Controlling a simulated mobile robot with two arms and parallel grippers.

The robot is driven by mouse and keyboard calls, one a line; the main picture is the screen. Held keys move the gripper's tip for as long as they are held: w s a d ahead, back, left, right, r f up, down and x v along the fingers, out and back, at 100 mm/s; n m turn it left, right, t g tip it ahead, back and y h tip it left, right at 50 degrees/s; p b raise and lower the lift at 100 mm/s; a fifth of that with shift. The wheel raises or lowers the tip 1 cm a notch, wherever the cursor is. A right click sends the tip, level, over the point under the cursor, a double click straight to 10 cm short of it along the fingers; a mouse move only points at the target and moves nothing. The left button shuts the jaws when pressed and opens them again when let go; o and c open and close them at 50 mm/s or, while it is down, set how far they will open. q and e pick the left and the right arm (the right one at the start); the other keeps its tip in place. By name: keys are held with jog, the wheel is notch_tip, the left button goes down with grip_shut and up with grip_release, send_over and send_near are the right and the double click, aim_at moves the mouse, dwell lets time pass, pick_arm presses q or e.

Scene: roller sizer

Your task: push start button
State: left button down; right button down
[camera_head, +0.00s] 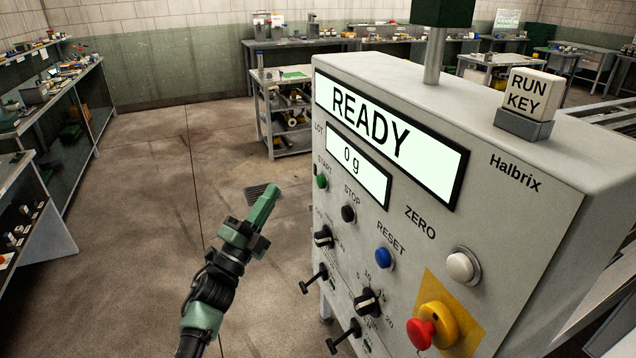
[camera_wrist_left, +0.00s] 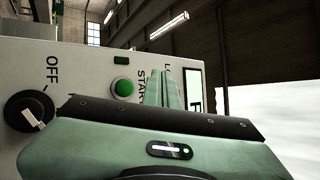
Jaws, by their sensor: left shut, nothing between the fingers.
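The green start button (camera_head: 321,181) is at the upper left of the grey control panel (camera_head: 400,218), under the START label. It also shows in the left wrist view as a round green button (camera_wrist_left: 122,86). My left gripper (camera_head: 269,192) is green, shut and empty, and it points up in front of the panel's left side, left of the start button in the head view. In the left wrist view its fingers (camera_wrist_left: 163,88) stand just right of the button. A gap to the panel seems to remain, but I cannot tell how wide. My right gripper is not in view.
A black stop button (camera_head: 348,213), a blue reset button (camera_head: 384,258) and a white zero button (camera_head: 461,266) sit nearby. A red emergency knob (camera_head: 422,331) and several black switches are lower. The display (camera_head: 385,140) reads READY. Open floor lies left of the panel.

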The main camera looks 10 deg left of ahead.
aim_at(317, 176)
pick_arm(q)
jog(key=w+d+b, duration=0.2)
jog(key=w+d, duration=0.2)
jog(key=d, duration=0.2)
dwell(0.3)
jog(key=shift+w+d+f, duration=0.1)
jog(key=shift+d, duration=0.05)
dwell(1.7)
jog(key=shift+w+d+b, duration=0.15)
jog(key=shift+d+b, duration=0.1)
jog(key=shift+b, duration=0.05)
jog(key=shift+w+d+b, duration=0.3)
jog(key=shift+d+b, duration=0.05)
jog(key=shift+d, duration=0.1)
dwell(0.8)
jog(key=shift+s+a+p, duration=0.3)
jog(key=shift+s+a, duration=0.25)
jog(key=shift+a, duration=0.2)
jog(key=shift+a, duration=0.1)
